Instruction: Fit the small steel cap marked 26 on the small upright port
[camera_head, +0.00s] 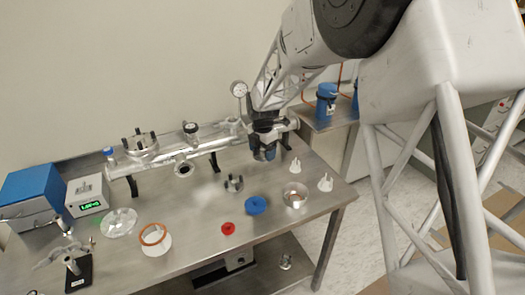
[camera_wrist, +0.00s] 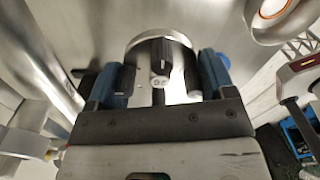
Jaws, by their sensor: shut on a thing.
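My gripper (camera_head: 264,153) is above the bench, in front of the right part of the steel pipe assembly. In the wrist view its blue-padded fingers (camera_wrist: 162,84) are shut on a round steel cap (camera_wrist: 160,50), with a small mark on its face too blurred to read surely. The cap is hidden in the head view. I cannot tell which fitting is the small upright port; my gripper and arm hide part of the pipe's right end.
A round gauge (camera_head: 239,89) rises behind the pipe near my arm.

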